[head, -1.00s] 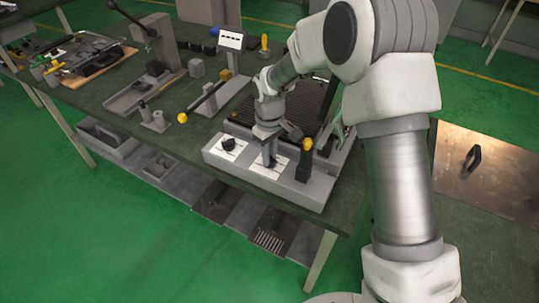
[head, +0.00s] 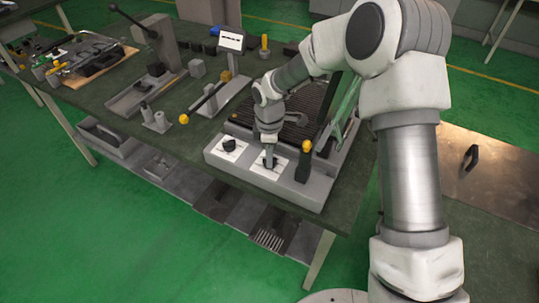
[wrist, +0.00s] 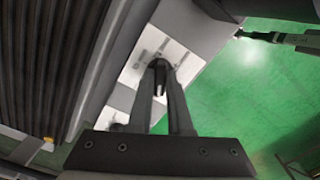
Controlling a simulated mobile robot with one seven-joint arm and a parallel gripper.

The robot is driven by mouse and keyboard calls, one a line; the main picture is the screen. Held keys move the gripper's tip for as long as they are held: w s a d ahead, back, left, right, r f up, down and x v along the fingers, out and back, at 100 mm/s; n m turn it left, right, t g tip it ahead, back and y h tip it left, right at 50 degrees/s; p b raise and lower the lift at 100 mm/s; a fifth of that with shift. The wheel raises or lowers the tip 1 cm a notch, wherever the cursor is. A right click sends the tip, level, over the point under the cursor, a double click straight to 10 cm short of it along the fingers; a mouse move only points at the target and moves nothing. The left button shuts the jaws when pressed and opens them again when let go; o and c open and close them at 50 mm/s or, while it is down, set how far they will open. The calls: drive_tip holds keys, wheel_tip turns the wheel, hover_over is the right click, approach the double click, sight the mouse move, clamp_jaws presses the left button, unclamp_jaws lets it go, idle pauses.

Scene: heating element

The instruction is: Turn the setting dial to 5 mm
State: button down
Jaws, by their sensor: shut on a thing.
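The heating element unit is a light grey box (head: 240,178) with a dark ribbed plate (head: 300,100) behind its front ledge. Two black dials sit on white labelled plates on this ledge. The left dial (head: 228,146) is free. My gripper (head: 269,155) points down at the right dial (head: 269,163). In the wrist view my gripper (wrist: 160,66) is shut on this dial (wrist: 160,80), with a finger on each side. The markings on the white plate (wrist: 150,50) are too small to read, so the dial's setting cannot be told.
A black post with a yellow knob (head: 306,146) stands on the ledge just right of the gripped dial. A lever with a yellow ball (head: 184,118) is to the left. A small white display (head: 231,40) stands farther back. My arm covers part of the table's right side.

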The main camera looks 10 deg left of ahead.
drive_tip(key=shift+n, duration=0.4)
drive_tip(key=c, duration=0.8)
unclamp_jaws()
drive_tip(key=shift+c, duration=0.2)
wheel_tip(320, 180, up, 18)
drive_tip(key=p, duration=0.1)
drive_tip(key=shift+f, duration=0.25)
